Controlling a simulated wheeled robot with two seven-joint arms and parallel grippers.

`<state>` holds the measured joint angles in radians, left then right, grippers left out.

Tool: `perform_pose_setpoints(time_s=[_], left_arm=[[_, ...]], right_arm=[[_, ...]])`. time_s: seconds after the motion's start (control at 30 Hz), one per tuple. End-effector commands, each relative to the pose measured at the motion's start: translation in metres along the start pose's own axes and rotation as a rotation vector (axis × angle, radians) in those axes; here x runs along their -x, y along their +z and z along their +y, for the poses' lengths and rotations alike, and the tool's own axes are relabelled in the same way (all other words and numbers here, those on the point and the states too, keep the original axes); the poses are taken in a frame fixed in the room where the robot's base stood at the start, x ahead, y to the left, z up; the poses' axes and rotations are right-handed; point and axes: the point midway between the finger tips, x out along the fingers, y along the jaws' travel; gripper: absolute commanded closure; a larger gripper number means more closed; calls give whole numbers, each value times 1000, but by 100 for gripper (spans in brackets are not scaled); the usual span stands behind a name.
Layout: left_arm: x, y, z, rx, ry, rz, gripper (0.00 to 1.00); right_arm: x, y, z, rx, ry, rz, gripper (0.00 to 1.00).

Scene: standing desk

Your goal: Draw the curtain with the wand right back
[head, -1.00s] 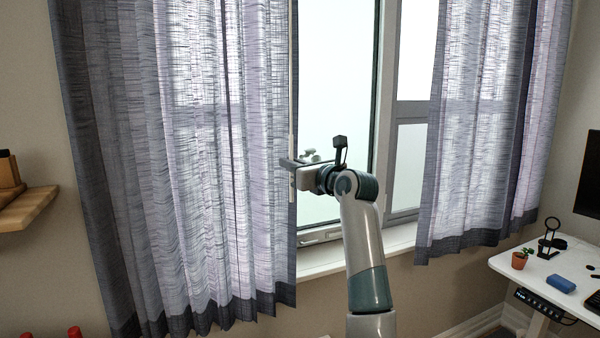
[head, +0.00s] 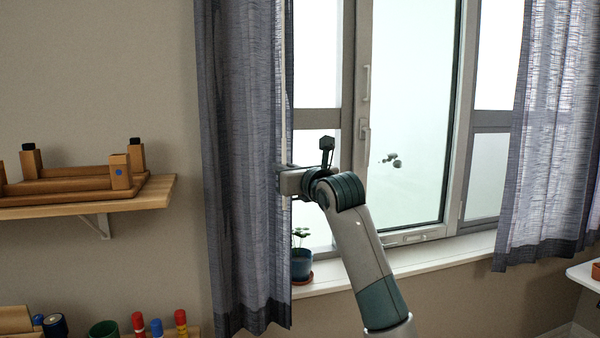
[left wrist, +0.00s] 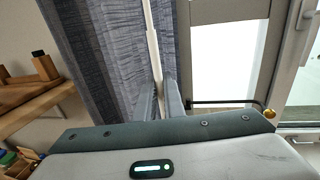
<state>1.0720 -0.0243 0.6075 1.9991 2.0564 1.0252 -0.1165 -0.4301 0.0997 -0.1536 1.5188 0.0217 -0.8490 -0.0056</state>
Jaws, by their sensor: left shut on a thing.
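The left curtain (head: 238,170) is grey-purple with a darker hem. It hangs bunched in a narrow stack at the left side of the window and also shows in the left wrist view (left wrist: 95,45). The white wand (head: 284,85) hangs upright along the curtain's right edge; the left wrist view shows the wand (left wrist: 149,40) running down between the fingers. My left gripper (head: 281,180) is shut on the wand at about mid-height of the curtain. Its fingertips (left wrist: 160,108) are partly hidden. My right gripper is not in view.
A wooden shelf (head: 90,197) with a wooden rack stands left of the curtain. A potted plant (head: 301,262) sits on the sill (head: 400,262) behind my arm. Another curtain (head: 548,140) hangs at right. Colourful pegs (head: 157,328) are at lower left.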

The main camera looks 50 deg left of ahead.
Motion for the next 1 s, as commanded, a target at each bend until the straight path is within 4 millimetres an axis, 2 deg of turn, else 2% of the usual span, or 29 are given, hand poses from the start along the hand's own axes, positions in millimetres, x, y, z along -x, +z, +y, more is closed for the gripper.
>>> perform_pose_setpoints(time_s=[0.13,0.5,0.53,0.6,1.0], left_arm=[[-2,2,9,2,1,-5,100],[-2,2,12,1,3,-5,100],[-2,2,12,1,3,-4,84],[-2,2,12,1,3,-4,73],[1,0,10,0,0,-2,73]], right_arm=[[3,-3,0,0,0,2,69],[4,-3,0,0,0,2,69],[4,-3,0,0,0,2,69],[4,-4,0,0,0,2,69],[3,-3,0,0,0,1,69]])
